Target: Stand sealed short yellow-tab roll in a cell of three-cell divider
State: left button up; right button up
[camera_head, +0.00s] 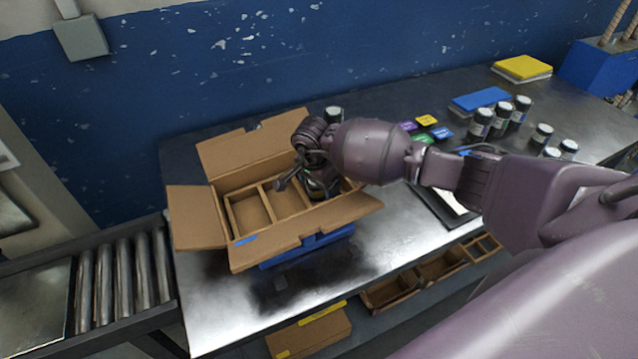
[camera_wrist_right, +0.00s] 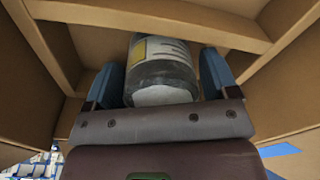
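The three-cell divider (camera_head: 262,205) sits inside an open cardboard box (camera_head: 290,235). Its left and middle cells look empty in the head view. My right gripper (camera_head: 318,183) reaches down at the right-hand cell and hides much of it. In the right wrist view, the yellow-tab roll (camera_wrist_right: 162,75), dark with a pale label and yellow patch, is between the two blue fingers of the right gripper (camera_wrist_right: 162,85). The fingers look closed against its sides. Cardboard walls surround it; whether its far end touches the floor is hidden. My left gripper is not in view.
Several dark rolls (camera_head: 481,124) stand at the table's right, near a blue block (camera_head: 480,99). Coloured cards (camera_head: 426,120) lie behind my right arm. A roller conveyor (camera_head: 120,280) adjoins the left. Box flaps (camera_head: 195,217) stand open. The front-left tabletop is clear.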

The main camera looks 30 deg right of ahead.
jog(key=shift+r, duration=0.65)
jog(key=r, duration=0.3)
jog(key=a+r, duration=0.1)
jog(key=r, duration=0.5)
jog(key=shift+s+a+r, duration=0.25)
jog(key=shift+r, duration=0.1)
jog(key=shift+a+r, duration=0.1)
jog(key=shift+r, duration=0.45)
jog(key=shift+s, duration=0.1)
